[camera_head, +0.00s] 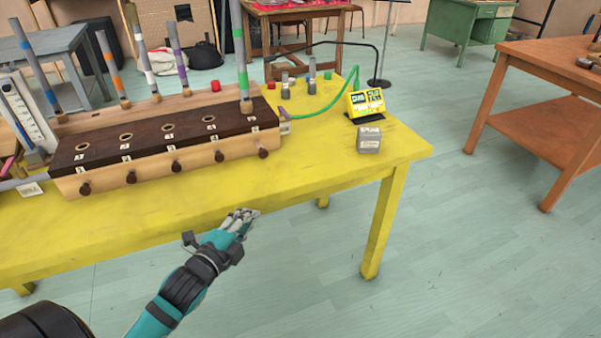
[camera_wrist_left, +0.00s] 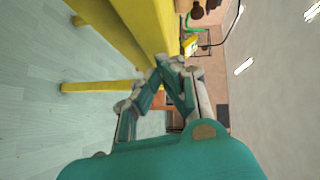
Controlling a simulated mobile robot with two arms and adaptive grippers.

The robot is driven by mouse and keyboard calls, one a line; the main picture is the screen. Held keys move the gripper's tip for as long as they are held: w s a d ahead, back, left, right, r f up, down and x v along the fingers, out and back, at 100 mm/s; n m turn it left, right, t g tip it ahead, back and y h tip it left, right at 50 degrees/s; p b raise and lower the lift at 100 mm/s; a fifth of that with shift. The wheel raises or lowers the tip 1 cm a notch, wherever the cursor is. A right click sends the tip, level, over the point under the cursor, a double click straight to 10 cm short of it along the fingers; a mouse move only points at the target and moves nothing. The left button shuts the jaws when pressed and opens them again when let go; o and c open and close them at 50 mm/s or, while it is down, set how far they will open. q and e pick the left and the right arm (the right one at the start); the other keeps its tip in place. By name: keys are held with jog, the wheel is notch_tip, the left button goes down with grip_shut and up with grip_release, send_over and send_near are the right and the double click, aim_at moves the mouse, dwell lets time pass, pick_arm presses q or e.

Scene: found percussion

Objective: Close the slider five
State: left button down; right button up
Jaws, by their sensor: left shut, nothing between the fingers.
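The wooden box (camera_head: 170,165) with a dark top stands on the yellow table (camera_head: 350,180). A row of dark round slider knobs sticks out of its front. The knob of slider five (camera_head: 263,153) is at the right end, below a tube with green bands (camera_head: 240,60) that stands upright at the last hole. My left gripper (camera_head: 250,213) is shut and empty, in front of the table's near edge, below and apart from that knob. Its closed fingers also show in the left wrist view (camera_wrist_left: 160,68), beside the table (camera_wrist_left: 115,30). My right gripper is out of view.
A grey block (camera_head: 369,139) and a yellow device (camera_head: 366,103) with a green hose (camera_head: 325,107) are on the table's right part. More banded tubes (camera_head: 145,62) stand behind the box.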

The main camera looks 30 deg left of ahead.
aim_at(266, 178)
pick_arm(q)
jog(key=r, duration=0.1)
jog(key=r+m+t, duration=0.1)
jog(key=r, duration=0.1)
jog(key=w+r+m, duration=0.1)
jog(key=shift+r+t+h, duration=0.15)
jog(key=shift+t+h, duration=0.15)
jog(key=shift+h, duration=0.1)
jog(key=shift+w+a+r, duration=0.1)
jog(key=shift+w+r, duration=0.1)
jog(key=shift+w, duration=0.05)
jog(key=w, duration=0.9)
jog(key=shift+w+a+b, duration=0.15)
jog(key=shift+w+b, duration=0.15)
jog(key=shift+w, duration=0.1)
jog(key=shift+w+a, duration=0.7)
jog(key=shift+a, duration=0.2)
jog(key=shift+w+a, duration=0.45)
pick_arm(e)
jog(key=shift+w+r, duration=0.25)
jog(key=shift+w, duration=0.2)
